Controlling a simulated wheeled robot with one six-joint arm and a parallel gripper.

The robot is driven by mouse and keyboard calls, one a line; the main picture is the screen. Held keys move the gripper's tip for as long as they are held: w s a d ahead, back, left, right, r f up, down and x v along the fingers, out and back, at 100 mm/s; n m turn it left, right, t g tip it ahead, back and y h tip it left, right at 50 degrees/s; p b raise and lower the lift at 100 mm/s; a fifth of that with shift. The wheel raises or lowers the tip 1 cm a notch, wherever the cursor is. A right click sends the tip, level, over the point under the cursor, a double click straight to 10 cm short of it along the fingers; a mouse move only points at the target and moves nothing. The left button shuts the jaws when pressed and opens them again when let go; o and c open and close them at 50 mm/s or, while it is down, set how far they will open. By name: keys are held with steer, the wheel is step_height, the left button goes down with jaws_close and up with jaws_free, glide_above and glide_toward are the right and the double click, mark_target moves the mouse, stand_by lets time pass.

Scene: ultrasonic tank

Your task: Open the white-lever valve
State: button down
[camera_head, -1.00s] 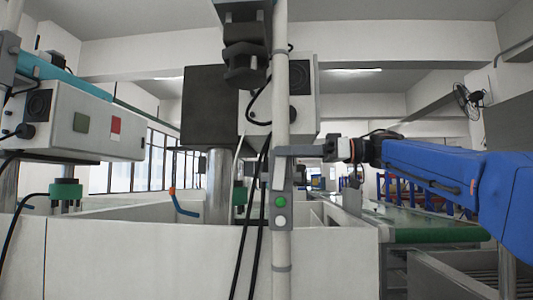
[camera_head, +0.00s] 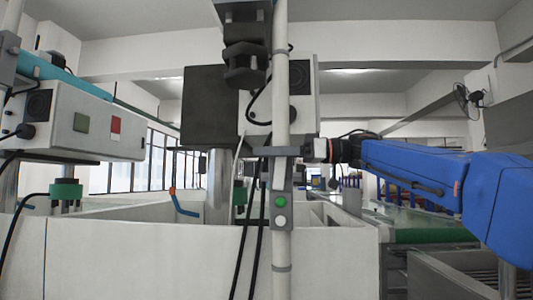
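A white lever-like piece (camera_head: 279,174) sits slightly tilted against the upright white pipe (camera_head: 281,95), just above a grey box with a green button and a pale button (camera_head: 280,202). I cannot tell for certain that this piece is the valve's lever. My gripper (camera_head: 262,151) reaches in from the right, level with the piece's upper end. Its grey fingers lie across the pipe in the picture, and their tips show left of it. I cannot tell whether they touch the pipe or lever, or whether they are apart.
White tank walls (camera_head: 150,265) fill the lower front. Black cables (camera_head: 258,225) hang beside the pipe. A white control box (camera_head: 100,125) stands at left, and a dark box (camera_head: 210,105) is behind the pipe. A green conveyor (camera_head: 435,235) lies at right.

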steer(key=shift+a+f+h, duration=0.25)
steer(key=shift+h, duration=0.55)
steer(key=c, duration=1.8)
jaws_free()
steer(key=shift+c, duration=0.2)
steer(key=d+r, duration=0.2)
steer(key=d, duration=1.5)
steer(key=shift+s+r, duration=0.2)
steer(key=shift+s, duration=0.05)
steer(key=shift+d, duration=0.1)
